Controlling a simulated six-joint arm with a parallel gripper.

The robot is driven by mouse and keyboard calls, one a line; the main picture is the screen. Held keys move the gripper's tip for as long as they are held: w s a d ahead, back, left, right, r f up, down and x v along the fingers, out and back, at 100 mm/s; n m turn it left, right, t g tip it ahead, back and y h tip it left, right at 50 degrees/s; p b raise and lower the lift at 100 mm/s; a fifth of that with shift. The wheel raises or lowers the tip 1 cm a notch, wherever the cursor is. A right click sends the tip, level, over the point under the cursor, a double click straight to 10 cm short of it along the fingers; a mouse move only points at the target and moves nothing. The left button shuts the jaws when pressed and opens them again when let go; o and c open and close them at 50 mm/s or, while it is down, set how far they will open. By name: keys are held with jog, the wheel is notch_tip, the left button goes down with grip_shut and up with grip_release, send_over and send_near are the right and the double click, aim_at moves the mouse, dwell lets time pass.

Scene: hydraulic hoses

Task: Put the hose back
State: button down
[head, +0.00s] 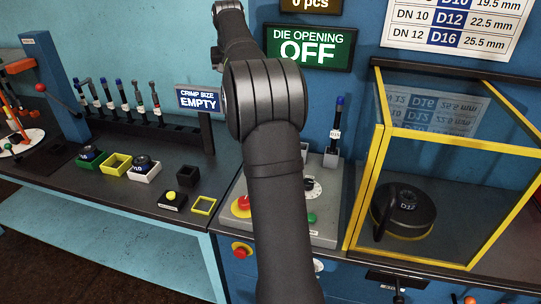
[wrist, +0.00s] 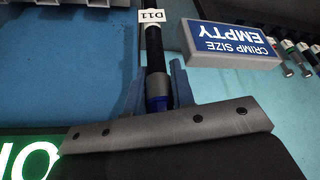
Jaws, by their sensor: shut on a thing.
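The hose (wrist: 154,50) is in the wrist view, a short black piece with a blue end and a white tag that seems to read D11. My gripper (wrist: 163,75) is shut on it, with a blue-grey finger on each side. Its blue end lies close to my palm and the tagged end points away. In the head view my arm hides the gripper and this hose. A hose rack (head: 180,128) stands on the left bench, with several hoses (head: 125,97) at its left and a bare stretch at its right.
A CRIMP SIZE EMPTY sign (head: 199,99) stands above the rack's right end and shows close to the hose in the wrist view (wrist: 236,44). Another blue-topped hose (head: 335,135) stands upright by the control box. A yellow-framed clear case (head: 378,150) is at right.

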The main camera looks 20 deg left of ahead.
jog(key=w+d+r+m, duration=0.2)
jog(key=w+d, duration=0.3)
jog(key=d, duration=0.5)
notch_tip(320, 180, down, 10)
jog(key=shift+w+d+f+h, duration=0.15)
jog(key=shift+d+f+h, duration=0.05)
jog(key=shift+d+h, duration=0.1)
jog(key=shift+f, duration=0.2)
jog(key=c, duration=1.2)
grip_release()
jog(key=shift+c, duration=0.2)
jog(key=shift+r, duration=0.1)
jog(key=v, duration=1.2)
